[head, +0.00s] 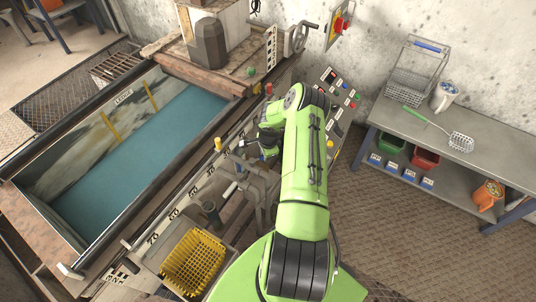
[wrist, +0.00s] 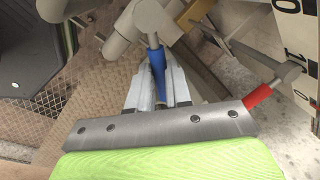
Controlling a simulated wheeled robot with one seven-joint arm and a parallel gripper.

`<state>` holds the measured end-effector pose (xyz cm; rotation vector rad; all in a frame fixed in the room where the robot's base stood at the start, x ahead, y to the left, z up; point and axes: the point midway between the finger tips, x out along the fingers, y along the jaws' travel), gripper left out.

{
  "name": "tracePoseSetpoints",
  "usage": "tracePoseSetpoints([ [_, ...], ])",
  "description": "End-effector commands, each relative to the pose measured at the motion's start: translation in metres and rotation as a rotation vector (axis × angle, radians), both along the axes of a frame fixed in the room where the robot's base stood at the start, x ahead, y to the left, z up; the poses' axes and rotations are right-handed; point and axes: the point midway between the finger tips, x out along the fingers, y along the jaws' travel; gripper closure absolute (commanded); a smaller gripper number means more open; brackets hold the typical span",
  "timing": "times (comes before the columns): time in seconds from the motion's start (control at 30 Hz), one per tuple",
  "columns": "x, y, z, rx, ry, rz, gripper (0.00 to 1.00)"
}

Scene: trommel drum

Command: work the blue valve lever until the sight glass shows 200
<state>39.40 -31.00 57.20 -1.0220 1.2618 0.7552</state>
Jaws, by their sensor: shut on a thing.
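The blue valve lever (wrist: 156,65) is in the wrist view, running from a grey pipe fitting (wrist: 155,18) down between my fingers. My gripper (wrist: 157,82) is shut on the blue lever, one pale metal finger on each side of it. In the head view my gripper (head: 267,143) is at the tank's right side, and the lever there is mostly hidden by my arm. I cannot make out a sight glass reading in either view.
A red-handled lever (wrist: 262,95) is close to my gripper's right in the wrist view, beside a white numbered scale (wrist: 295,40). The water tank (head: 64,271) lies left. A yellow basket (head: 193,262) is in front; a grey bench (head: 490,150) stands right.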

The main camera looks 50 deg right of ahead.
Motion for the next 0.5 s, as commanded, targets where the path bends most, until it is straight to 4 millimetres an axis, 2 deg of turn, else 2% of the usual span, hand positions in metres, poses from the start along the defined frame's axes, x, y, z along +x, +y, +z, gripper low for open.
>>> tracePoseSetpoints([
  [0.5,-0.0042,0.0025,0.0005,0.001,-0.001,-0.09,1.0],
])
